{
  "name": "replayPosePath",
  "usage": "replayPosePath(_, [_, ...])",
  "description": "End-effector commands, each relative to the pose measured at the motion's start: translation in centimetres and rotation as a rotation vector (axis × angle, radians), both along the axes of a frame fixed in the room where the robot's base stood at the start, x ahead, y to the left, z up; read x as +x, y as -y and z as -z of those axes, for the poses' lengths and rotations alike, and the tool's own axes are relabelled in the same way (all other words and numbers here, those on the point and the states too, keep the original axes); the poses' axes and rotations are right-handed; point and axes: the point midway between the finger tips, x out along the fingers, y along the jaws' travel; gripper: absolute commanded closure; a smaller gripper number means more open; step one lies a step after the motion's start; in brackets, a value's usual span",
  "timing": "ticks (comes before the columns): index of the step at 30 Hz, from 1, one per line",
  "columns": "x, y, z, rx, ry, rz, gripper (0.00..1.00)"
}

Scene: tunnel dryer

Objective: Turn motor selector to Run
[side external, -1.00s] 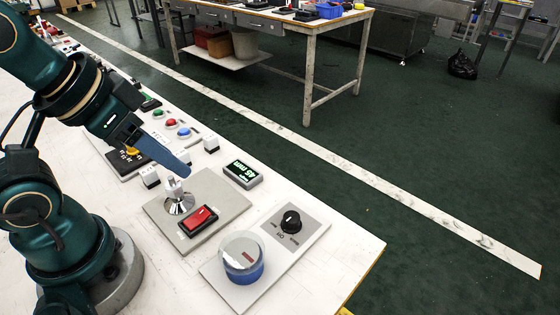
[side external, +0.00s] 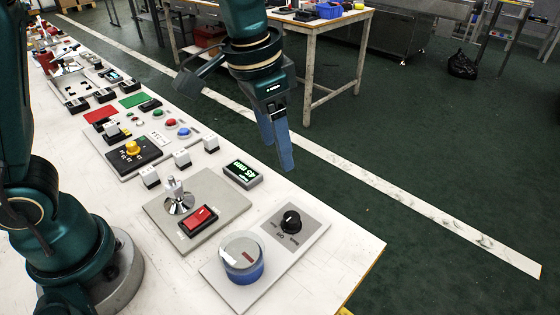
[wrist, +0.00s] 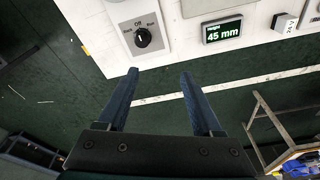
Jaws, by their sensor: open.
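The motor selector appears to be the black rotary knob (side external: 290,221) on a grey plate near the bench's front right corner. In the wrist view the knob (wrist: 142,38) has an Off label above it and what reads as Run to its upper right. Its pale mark seems to point up toward Off, but it is small. My gripper (side external: 279,155) is open and empty, raised above and apart from the knob, with its blue fingers pointing down. In the wrist view the fingertips (wrist: 159,73) are below the knob in the picture, over the floor.
A red rocker switch (side external: 199,220), a metal lever (side external: 178,198) and a green-lit display (side external: 242,174) reading 45 mm stand nearby. A wooden table (side external: 340,28) is behind, across the floor.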

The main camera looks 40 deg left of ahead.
Motion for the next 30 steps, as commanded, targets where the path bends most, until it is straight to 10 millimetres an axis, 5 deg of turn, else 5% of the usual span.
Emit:
replayPosePath(9, [0.5, 3.5, 6.7, 0.051, -0.160, 0.103, 0.33])
replayPosePath(24, [-0.1, 3.8, 12.1, 0.060, -0.188, 0.117, 0.33])
replayPosePath(30, [0.0, 3.8, 12.7, 0.059, -0.185, 0.116, 0.33])
